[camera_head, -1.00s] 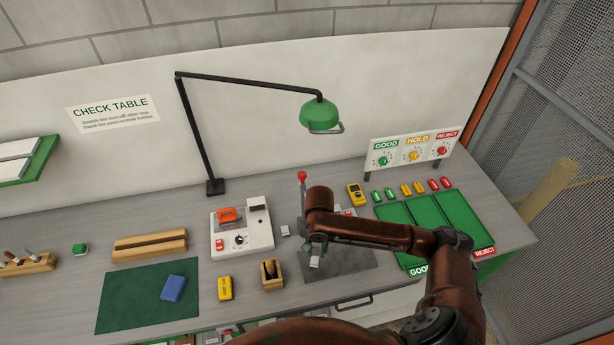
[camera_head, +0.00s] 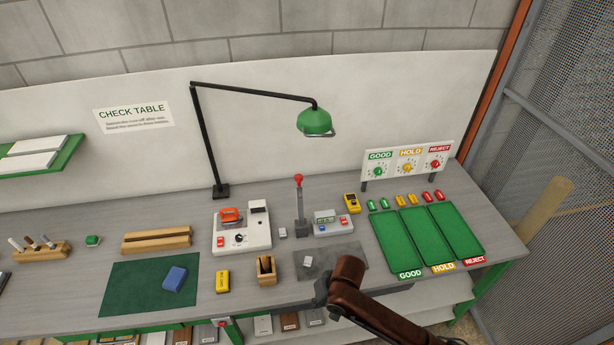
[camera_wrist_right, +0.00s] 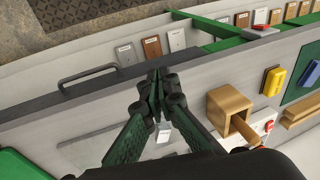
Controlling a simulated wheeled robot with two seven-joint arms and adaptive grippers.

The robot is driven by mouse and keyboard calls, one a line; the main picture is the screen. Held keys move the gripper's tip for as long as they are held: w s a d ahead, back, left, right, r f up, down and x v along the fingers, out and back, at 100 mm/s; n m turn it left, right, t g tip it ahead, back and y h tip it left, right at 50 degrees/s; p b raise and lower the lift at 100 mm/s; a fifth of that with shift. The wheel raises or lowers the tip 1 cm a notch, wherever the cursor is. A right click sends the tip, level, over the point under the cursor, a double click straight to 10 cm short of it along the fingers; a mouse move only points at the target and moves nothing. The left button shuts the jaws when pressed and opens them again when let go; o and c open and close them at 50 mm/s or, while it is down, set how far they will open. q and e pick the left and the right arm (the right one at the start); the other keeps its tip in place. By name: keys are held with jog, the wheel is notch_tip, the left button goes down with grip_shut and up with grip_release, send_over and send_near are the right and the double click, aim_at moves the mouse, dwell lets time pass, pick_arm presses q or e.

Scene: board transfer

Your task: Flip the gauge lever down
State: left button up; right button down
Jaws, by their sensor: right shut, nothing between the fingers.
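The gauge lever (camera_head: 299,205) is a grey upright post with a red ball on top, and it stands up. It is beside the grey gauge box (camera_head: 333,223) with a small display and coloured buttons. My right gripper (camera_head: 322,291) is at the front edge of the table, below and in front of the lever and well apart from it. The right wrist view shows its dark green fingers (camera_wrist_right: 157,78) shut together with nothing between them. The lever does not show in the right wrist view. My left gripper is not in view.
A grey mat (camera_head: 350,258) with a small white piece (camera_head: 307,262) lies in front of the gauge. A wooden holder (camera_head: 265,270) and white tester (camera_head: 241,237) are to the left. Green trays (camera_head: 428,240) are to the right. The green lamp (camera_head: 315,121) hangs above.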

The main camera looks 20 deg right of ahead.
jog(key=s+d+f+n+t+h+b, duration=0.1)
jog(key=s+d+f+n+h+b, duration=0.15)
jog(key=s+d+f, duration=0.95)
jog(key=s+f+g+b, duration=0.1)
jog(key=s+f+b, duration=0.25)
jog(key=f, duration=1.45)
jog(key=s+f+b, duration=0.3)
jog(key=s+f, duration=0.1)
jog(key=f, duration=1.3)
pick_arm(q)
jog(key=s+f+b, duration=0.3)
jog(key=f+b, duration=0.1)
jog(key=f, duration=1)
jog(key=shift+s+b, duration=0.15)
jog(key=shift+b, duration=0.25)
pick_arm(e)
jog(key=s+f+n+g, duration=0.1)
jog(key=s+f, duration=1.5)
jog(key=f, duration=0.2)
jog(key=shift+s, duration=0.35)
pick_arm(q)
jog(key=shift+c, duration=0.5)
